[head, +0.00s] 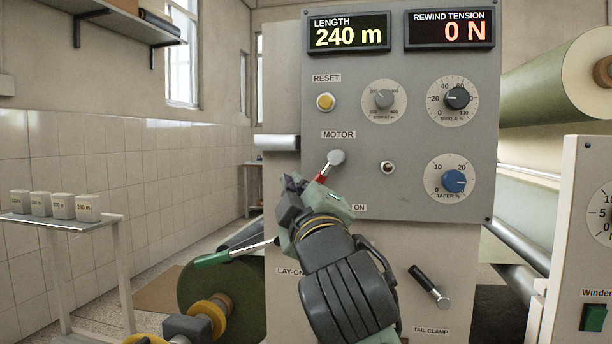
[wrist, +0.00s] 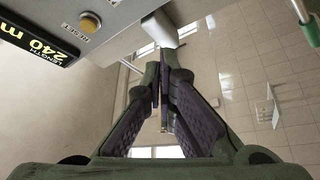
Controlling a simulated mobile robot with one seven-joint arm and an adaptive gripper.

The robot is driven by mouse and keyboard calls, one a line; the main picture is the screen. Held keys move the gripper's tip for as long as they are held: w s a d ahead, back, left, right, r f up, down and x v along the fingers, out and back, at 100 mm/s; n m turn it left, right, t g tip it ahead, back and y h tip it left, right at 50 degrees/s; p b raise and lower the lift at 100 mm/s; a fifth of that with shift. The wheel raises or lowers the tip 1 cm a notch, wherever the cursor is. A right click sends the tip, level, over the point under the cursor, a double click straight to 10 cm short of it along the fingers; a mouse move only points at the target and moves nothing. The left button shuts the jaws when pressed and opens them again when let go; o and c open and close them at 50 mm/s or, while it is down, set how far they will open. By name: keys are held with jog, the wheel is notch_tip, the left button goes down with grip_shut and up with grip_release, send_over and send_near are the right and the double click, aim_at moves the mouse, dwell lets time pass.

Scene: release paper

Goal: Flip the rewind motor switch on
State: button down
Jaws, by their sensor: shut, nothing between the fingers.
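The rewind motor switch is a lever with a red shaft and a pale grey knob (head: 336,157), just under the MOTOR label (head: 338,134) on the grey panel. The lever slants up and to the right. The ON label (head: 359,208) sits below it. My gripper (head: 307,185) is at the lever's lower left and hides its base. In the wrist view my gripper (wrist: 167,75) has its fingers shut with nothing held. A pale block, seemingly the knob (wrist: 180,24), shows just beyond the tips. I cannot tell whether they touch.
The panel (head: 470,130) carries a yellow reset button (head: 325,102), dials and a small toggle (head: 388,167). A green-handled lever (head: 212,258) sticks out left of my gripper. A black tail clamp lever (head: 428,285) is at the lower right. Open air lies left of the panel.

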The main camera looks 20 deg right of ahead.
aim_at(325, 173)
jog(key=shift+w, duration=0.1)
jog(key=p+x, duration=0.3)
jog(key=x, duration=0.7)
jog(key=shift+s+d+f, duration=0.35)
jog(key=shift+d+f, duration=0.2)
jog(key=shift+d, duration=0.2)
jog(key=shift+s+d+f, duration=0.35)
jog(key=shift+d+f, duration=0.2)
jog(key=shift+d, duration=0.25)
jog(key=shift+s+d+f+n+g+y, duration=0.1)
jog(key=shift+f+n+g+y, duration=0.1)
jog(key=shift+n, duration=0.25)
jog(key=shift+s+d+f+n+g+y, duration=0.1)
jog(key=shift+d+f+n+g+y, duration=0.1)
jog(key=shift+n, duration=0.25)
jog(key=s+d+n+g+p, duration=0.1)
jog(key=n+g+p, duration=0.1)
jog(key=n, duration=0.1)
jog(key=s+d+f+n+g+p, duration=0.1)
jog(key=d+n, duration=0.1)
jog(key=n, duration=0.1)
jog(key=s+d+f+n+g+p, duration=0.1)
jog(key=n+g+p, duration=0.1)
jog(key=n, duration=0.2)
jog(key=shift+d+g+p, duration=0.3)
jog(key=shift+s+d, duration=0.1)
